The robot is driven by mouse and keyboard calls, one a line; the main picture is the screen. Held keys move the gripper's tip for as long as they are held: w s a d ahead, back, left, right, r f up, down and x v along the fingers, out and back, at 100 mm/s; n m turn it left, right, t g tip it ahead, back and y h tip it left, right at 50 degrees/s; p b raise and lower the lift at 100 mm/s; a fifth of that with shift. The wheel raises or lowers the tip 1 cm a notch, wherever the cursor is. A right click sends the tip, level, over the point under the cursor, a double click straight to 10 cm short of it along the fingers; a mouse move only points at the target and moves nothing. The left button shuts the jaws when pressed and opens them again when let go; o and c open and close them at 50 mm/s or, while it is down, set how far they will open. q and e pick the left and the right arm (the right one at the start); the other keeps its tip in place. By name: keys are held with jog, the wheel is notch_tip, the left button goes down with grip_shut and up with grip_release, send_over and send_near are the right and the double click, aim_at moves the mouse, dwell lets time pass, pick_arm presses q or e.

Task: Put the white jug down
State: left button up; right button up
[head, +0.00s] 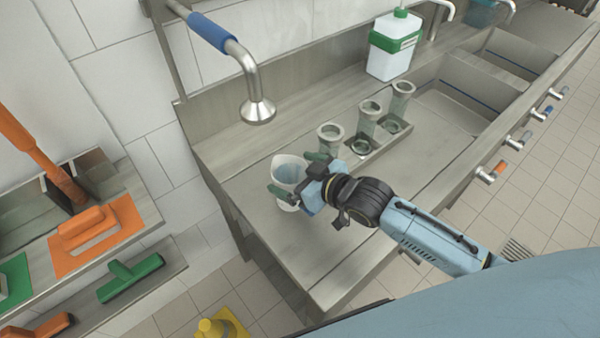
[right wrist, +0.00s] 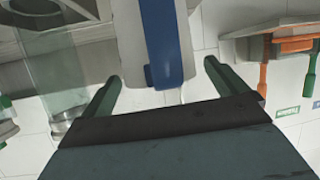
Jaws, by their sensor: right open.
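The white jug (head: 287,170) stands upright at the left end of the steel counter (head: 345,255) in the head view, its mouth facing up. My right gripper (head: 299,177) is at the jug's near right side, with its dark green fingers spread. In the right wrist view the jug's white handle side with a blue strip (right wrist: 163,45) shows between the two open fingers (right wrist: 165,90), with gaps on both sides. The jug's base is partly hidden by the gripper in the head view. My left gripper is not in view.
A tap with a blue sleeve (head: 257,105) hangs behind the jug. Several clear cups (head: 330,137) stand in a row with a steel holder (head: 375,147) to the right. A white and green bottle (head: 393,50) stands at the back. Counter in front is clear.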

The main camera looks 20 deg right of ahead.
jog(key=v, duration=1.2)
jog(key=shift+r, duration=0.2)
